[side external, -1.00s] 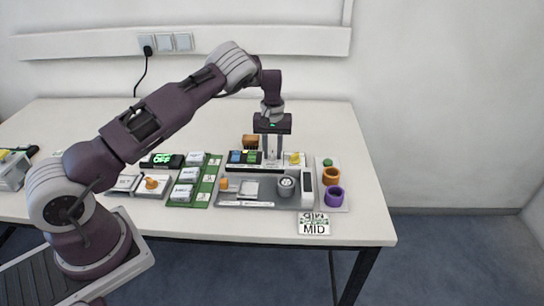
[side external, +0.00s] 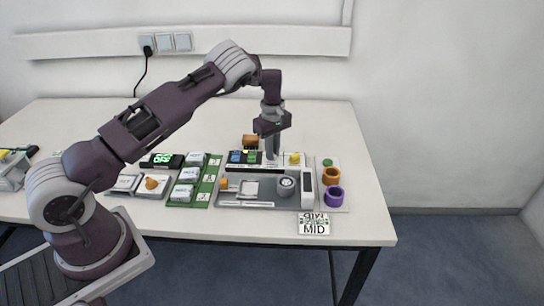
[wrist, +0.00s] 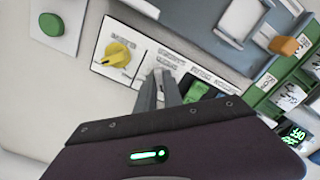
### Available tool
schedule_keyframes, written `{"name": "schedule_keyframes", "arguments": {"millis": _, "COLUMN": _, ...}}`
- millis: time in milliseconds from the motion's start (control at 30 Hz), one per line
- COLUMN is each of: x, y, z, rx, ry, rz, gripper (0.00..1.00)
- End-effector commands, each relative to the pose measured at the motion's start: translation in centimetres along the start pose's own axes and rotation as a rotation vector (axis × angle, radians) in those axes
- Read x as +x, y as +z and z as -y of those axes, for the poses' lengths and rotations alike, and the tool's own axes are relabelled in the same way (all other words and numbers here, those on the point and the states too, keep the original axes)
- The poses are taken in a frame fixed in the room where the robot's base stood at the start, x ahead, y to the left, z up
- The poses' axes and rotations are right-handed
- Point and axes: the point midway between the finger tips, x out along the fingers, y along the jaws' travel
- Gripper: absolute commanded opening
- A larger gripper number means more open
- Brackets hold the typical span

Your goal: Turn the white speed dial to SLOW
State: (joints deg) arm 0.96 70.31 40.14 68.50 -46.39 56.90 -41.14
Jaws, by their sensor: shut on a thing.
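The white speed dial is on the control panel (side external: 240,168) at the back of the grey machine. It is mostly hidden by the fingers in both views. My gripper (side external: 272,157) points down and is shut on the dial. In the wrist view my gripper's fingers (wrist: 165,90) meet at the panel between a yellow dial (wrist: 117,54) and a green button (wrist: 197,91). The printed labels beside the dial are too small and blurred to read, so its setting cannot be told.
The yellow dial (side external: 294,158) stands close on the right. A plate with orange (side external: 331,176) and purple rings (side external: 334,195) lies at the right. A green tray (side external: 205,182) holds white boxes at the left. A card marked MID (side external: 314,224) lies near the front edge.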

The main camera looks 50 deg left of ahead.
Motion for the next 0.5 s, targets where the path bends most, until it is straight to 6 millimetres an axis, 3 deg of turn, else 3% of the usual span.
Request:
{"name": "schedule_keyframes", "arguments": {"millis": 133, "x": -0.04, "y": 0.03, "z": -0.08, "rx": -0.275, "ry": 0.002, "rz": 0.0, "gripper": 0.0}}
{"name": "schedule_keyframes", "arguments": {"millis": 167, "x": -0.04, "y": 0.03, "z": -0.09, "rx": -0.281, "ry": 0.002, "rz": 0.0, "gripper": 0.15}}
{"name": "schedule_keyframes", "arguments": {"millis": 233, "x": -0.04, "y": 0.03, "z": -0.08, "rx": -0.277, "ry": 0.002, "rz": 0.0, "gripper": 0.27}}
{"name": "schedule_keyframes", "arguments": {"millis": 500, "x": -0.05, "y": 0.02, "z": -0.05, "rx": -0.274, "ry": 0.001, "rz": 0.0, "gripper": 0.27}}
